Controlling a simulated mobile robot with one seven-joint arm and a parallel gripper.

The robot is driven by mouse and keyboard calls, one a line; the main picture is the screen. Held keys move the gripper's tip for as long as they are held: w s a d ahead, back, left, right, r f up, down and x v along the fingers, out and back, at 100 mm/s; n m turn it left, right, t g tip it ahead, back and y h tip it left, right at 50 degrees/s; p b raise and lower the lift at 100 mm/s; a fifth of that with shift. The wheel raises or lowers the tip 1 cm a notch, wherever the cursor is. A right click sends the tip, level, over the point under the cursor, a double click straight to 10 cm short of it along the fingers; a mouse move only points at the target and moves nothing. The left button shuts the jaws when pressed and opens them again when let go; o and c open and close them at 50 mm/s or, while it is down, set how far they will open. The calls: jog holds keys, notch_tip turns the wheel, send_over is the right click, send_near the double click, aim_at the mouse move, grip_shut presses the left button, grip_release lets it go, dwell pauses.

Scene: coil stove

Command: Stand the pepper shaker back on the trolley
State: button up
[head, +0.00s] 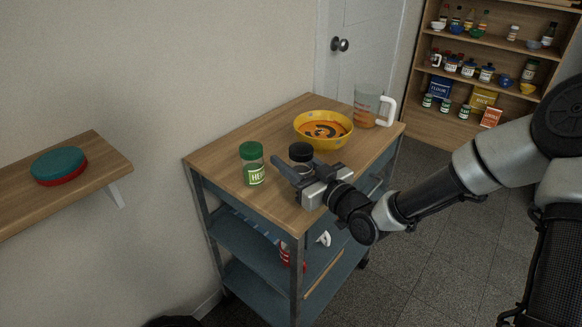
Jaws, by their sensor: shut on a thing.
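The pepper shaker (301,152), a small clear container with a black cap, is upright between the fingers of my gripper (297,164) in the head view. My gripper is shut on it, over the wooden top of the trolley (226,159). The fingers hide the shaker's lower part, so I cannot tell whether its base touches the top.
A green-capped herb jar (253,165) stands just left of my gripper. A yellow bowl (323,141) of orange soup and a measuring jug (368,106) stand behind. A wall shelf (103,161) holds a teal-and-red round tin (59,164). The trolley's front left top is clear.

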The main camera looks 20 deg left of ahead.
jog(key=shift+f, duration=0.55)
jog(key=shift+f, duration=0.25)
jog(key=o, duration=1.1)
jog(key=shift+r, duration=0.1)
jog(key=shift+r, duration=0.2)
jog(key=p+v, duration=0.1)
jog(key=v, duration=1.1)
jog(key=shift+p, duration=0.35)
jog(key=shift+f, duration=0.1)
